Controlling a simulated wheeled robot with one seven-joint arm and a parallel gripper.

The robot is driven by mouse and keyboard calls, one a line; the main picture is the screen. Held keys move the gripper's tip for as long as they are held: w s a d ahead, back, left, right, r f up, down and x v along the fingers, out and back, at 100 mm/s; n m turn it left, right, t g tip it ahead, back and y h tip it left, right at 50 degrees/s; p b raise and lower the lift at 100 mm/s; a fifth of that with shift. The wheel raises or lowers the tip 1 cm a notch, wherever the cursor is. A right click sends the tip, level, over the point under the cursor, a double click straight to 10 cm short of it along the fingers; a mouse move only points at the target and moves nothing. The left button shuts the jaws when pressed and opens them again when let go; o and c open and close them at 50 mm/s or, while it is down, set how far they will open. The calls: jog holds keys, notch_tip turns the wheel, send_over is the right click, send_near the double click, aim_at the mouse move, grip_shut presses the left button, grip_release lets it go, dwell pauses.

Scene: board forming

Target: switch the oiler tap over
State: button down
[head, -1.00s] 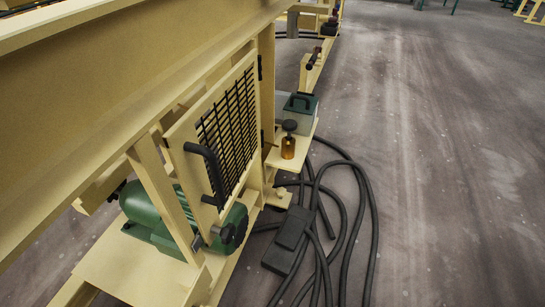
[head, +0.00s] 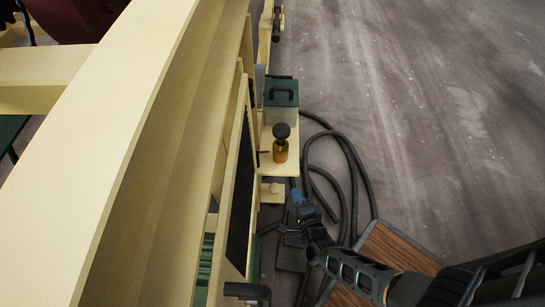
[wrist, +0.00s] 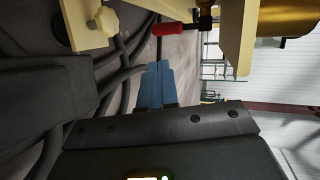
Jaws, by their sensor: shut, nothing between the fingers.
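The oiler (head: 281,150) is an amber cup with a black knob on top, standing on a cream shelf beside the machine frame. Part of its amber cup (wrist: 285,22) shows at the top right of the wrist view. A red-handled lever (wrist: 172,29) on a black fitting, apparently the tap, sticks out near it; it lies ahead of my fingers and apart from them. In the head view a small dark lever (head: 263,153) shows left of the cup. My gripper (head: 297,196) is below the shelf, its blue fingers (wrist: 156,84) shut and empty.
A green-lidded box (head: 281,98) stands behind the oiler. A cream block with a pale knob (wrist: 103,20) is near my fingers at upper left in the wrist view. Black hoses (head: 350,165) loop on the floor beside my arm. Open floor lies to the right.

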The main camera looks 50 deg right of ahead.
jog(key=r+b+x, duration=0.1)
jog(key=b+x, duration=0.5)
jog(key=x, duration=0.8)
